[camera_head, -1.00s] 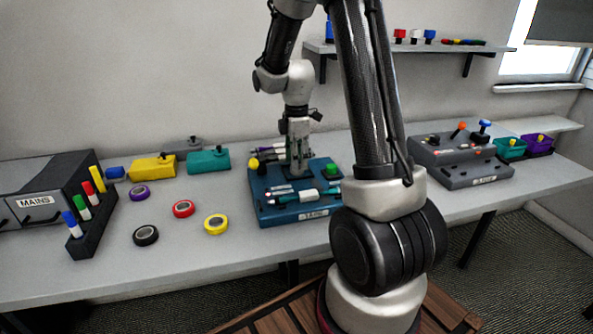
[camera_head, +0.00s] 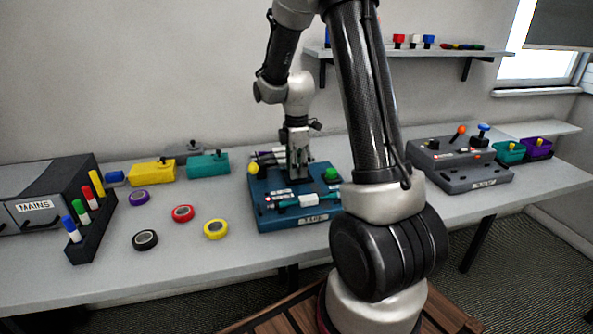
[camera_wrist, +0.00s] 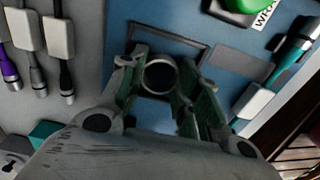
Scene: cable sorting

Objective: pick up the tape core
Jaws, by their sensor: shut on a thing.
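The tape core (camera_wrist: 158,78) shows in the wrist view as a small round ring with a grey rim and a dark middle. It sits between the two fingers of my gripper (camera_wrist: 162,72), which is shut on it. In the head view my gripper (camera_head: 297,177) points down at the middle of the blue board (camera_head: 268,217). The core is hidden there by the fingers. A dark rectangular outline on the board lies beneath the core. I cannot tell whether the core touches the board.
Cables with white tags lie at the board's front (camera_head: 308,200) and back. A green knob (camera_head: 331,174) stands at its right. Purple, red (camera_head: 183,213), yellow (camera_head: 216,229) and black (camera_head: 145,240) tape rolls lie to the left. A grey control box (camera_head: 455,160) stands right.

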